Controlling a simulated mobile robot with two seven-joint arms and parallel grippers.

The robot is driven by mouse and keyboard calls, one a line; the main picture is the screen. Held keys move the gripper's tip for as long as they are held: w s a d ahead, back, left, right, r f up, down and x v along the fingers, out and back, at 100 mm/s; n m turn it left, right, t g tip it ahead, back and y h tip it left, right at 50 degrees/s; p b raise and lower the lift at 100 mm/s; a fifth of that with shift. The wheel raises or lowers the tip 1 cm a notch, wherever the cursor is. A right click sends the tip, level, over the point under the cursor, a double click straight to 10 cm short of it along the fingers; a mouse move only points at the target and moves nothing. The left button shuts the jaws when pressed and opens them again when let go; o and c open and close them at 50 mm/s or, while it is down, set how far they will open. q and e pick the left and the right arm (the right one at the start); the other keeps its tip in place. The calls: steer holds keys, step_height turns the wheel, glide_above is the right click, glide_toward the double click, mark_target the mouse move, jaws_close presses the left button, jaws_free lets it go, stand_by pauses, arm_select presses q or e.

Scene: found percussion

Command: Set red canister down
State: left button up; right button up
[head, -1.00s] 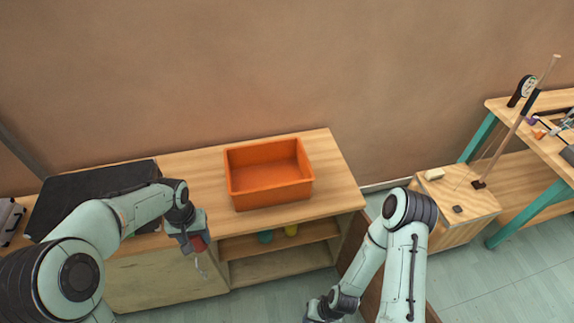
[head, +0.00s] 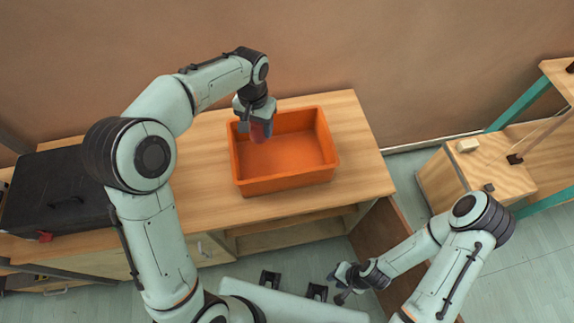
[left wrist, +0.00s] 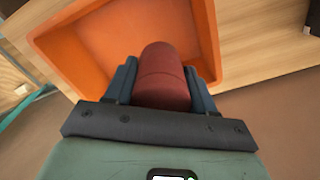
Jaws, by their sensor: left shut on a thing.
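The red canister (head: 260,132) is held in my left gripper (head: 256,118), over the back left part of the orange bin. The left wrist view shows the dark red canister (left wrist: 163,78) between the two fingers of my left gripper (left wrist: 162,85), which is shut on it. The orange bin (head: 290,183) stands on the wooden counter; its rim also shows in the left wrist view (left wrist: 205,30). I cannot tell how far the canister is above the bin floor. My right gripper (head: 340,285) is low at the lower right, away from the bin; its fingers are too small to judge.
The wooden counter (head: 355,130) is clear to the right of the bin. A black case (head: 60,190) lies at the counter's left end. A small wooden cabinet (head: 500,172) stands at the right with a pale block (head: 467,145) on it. The visible bin floor looks empty.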

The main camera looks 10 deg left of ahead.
arm_select(q)
steer(key=shift+s+a+r+b, duration=0.3)
steer(key=shift+a+r, duration=0.05)
steer(key=shift+a, duration=0.1)
steer(key=shift+w+a, duration=0.15)
steer(key=f, duration=0.1)
steer(key=w+f, duration=0.1)
steer(key=f, duration=0.1)
steer(key=shift+f+b, duration=0.15)
steer(key=shift+b, duration=0.2)
steer(key=shift+f+b, duration=0.5)
steer(key=shift+f, duration=7.4)
arm_select(e)
steer(key=f, duration=0.1)
steer(key=s+f, duration=0.1)
steer(key=f, duration=0.2)
steer(key=shift+s, duration=0.4)
